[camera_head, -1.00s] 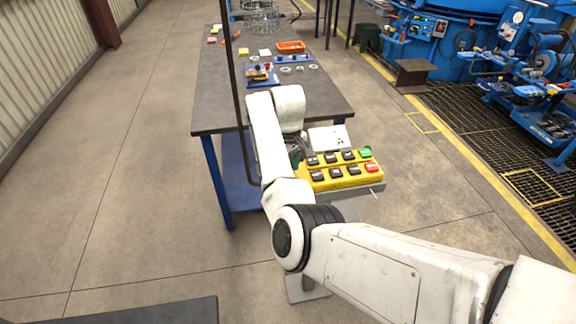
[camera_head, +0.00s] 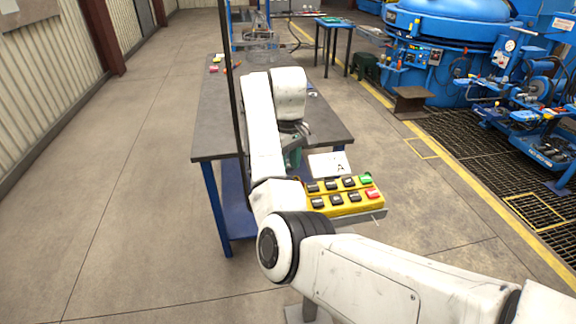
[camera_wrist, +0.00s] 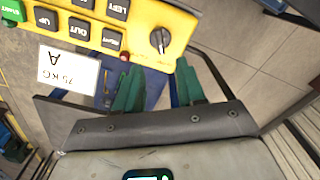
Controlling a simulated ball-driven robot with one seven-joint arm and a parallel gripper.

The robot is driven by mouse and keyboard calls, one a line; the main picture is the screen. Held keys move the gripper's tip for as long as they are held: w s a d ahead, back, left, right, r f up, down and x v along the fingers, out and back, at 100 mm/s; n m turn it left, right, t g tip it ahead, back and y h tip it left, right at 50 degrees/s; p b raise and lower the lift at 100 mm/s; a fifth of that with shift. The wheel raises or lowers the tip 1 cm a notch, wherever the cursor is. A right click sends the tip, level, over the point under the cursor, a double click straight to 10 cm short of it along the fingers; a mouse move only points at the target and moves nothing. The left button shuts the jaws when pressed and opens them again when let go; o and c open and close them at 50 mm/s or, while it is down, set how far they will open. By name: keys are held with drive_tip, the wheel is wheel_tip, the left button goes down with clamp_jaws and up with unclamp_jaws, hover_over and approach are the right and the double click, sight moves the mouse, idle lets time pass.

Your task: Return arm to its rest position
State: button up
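My white arm bends at its elbow in the head view and rises over the near end of the workbench (camera_head: 215,145). My gripper (camera_wrist: 160,75) shows in the wrist view as two green fingers set apart, with no object seen held between them. In the head view only a little green of it shows below the arm's end; the rest is hidden. The yellow control box (camera_head: 345,196) with black, green and red buttons is just right of it. The box also shows at the top left of the wrist view (camera_wrist: 145,22), apart from the fingers.
A white card marked A (camera_head: 328,164) stands behind the control box. My arm covers much of the bench top. A blue furnace (camera_head: 455,40) and blue machines (camera_head: 545,95) stand at the right. The floor on the left is clear.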

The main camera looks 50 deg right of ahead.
drive_tip(key=shift+f, duration=0.15)
drive_tip(key=shift+m+t+h, duration=0.4)
drive_tip(key=shift+h, duration=0.4)
drive_tip(key=s+f, duration=0.1)
drive_tip(key=f, duration=0.1)
drive_tip(key=s+f, duration=0.3)
drive_tip(key=f, duration=0.1)
drive_tip(key=shift+s+f, duration=0.2)
drive_tip(key=shift+f, duration=0.05)
drive_tip(key=s+a+f+n+t+y, duration=0.15)
drive_tip(key=s+a+f, duration=0.25)
drive_tip(key=s+a, duration=0.55)
drive_tip(key=s+a+f+t, duration=0.3)
drive_tip(key=s+a+f, duration=0.1)
drive_tip(key=s+a, duration=0.5)
drive_tip(key=s+d+f+g+b, duration=0.1)
drive_tip(key=s+f+g, duration=0.3)
drive_tip(key=s+f, duration=0.4)
drive_tip(key=s+m+b, duration=0.1)
drive_tip(key=s, duration=0.3)
drive_tip(key=shift+b, duration=0.35)
